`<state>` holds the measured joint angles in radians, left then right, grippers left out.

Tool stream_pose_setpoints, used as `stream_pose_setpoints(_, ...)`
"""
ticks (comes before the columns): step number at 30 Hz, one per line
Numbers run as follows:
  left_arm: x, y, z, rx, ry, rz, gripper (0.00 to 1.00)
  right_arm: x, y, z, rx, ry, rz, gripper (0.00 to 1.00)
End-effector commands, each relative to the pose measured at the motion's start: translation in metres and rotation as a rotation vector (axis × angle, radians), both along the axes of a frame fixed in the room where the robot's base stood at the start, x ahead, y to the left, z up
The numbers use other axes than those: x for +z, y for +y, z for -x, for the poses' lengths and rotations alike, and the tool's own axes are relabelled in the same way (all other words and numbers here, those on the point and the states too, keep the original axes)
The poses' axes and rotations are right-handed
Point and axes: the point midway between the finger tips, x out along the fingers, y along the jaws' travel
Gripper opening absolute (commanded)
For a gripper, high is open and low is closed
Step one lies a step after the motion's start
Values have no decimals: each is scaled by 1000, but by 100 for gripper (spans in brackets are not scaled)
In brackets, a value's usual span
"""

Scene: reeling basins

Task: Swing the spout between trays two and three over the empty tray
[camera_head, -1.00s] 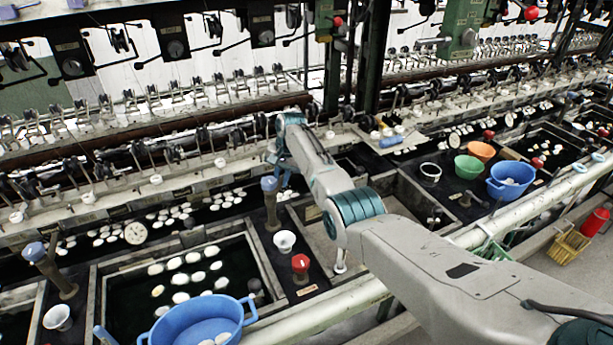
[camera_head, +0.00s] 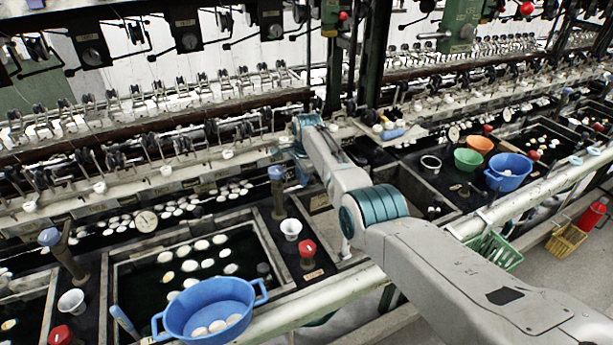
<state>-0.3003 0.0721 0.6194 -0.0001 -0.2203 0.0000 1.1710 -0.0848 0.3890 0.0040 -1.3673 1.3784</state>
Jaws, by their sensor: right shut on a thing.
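The spout (camera_head: 278,200), a dark post with a blue-grey top, stands on the dark strip between the cocoon-filled tray (camera_head: 118,295) and the empty tray (camera_head: 320,225). My right gripper (camera_head: 292,172) reaches down at the spout's top and is shut on it; the fingertips are small and partly hidden by my wrist. The empty tray shows a pale bare floor and no cocoons; my right arm covers much of it. Another blue-topped spout (camera_head: 66,255) leans at the left. My left gripper is not in view.
A blue basin (camera_head: 200,308) with cocoons sits at the filled tray's front edge. A white cup (camera_head: 291,229) and red knob (camera_head: 307,248) stand close to the spout. Green (camera_head: 467,160), orange (camera_head: 479,144) and blue (camera_head: 508,172) bowls stand at right. A pale rail (camera_head: 320,300) runs along the front.

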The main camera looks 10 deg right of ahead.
Motion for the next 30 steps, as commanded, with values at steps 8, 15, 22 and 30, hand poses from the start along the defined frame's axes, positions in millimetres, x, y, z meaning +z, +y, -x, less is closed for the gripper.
stream_pose_setpoints(8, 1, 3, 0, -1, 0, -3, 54, 1, 2, 0, -52, 0, 0, 0)
stream_pose_setpoints(15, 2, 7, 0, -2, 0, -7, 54, 1, 2, 0, -59, 1, 0, 0)
stream_pose_setpoints(22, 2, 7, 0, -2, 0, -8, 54, 0, 2, 0, -58, 1, 0, 28)
stream_pose_setpoints(30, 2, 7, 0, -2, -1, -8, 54, 0, 3, 0, -56, 1, 0, 38)
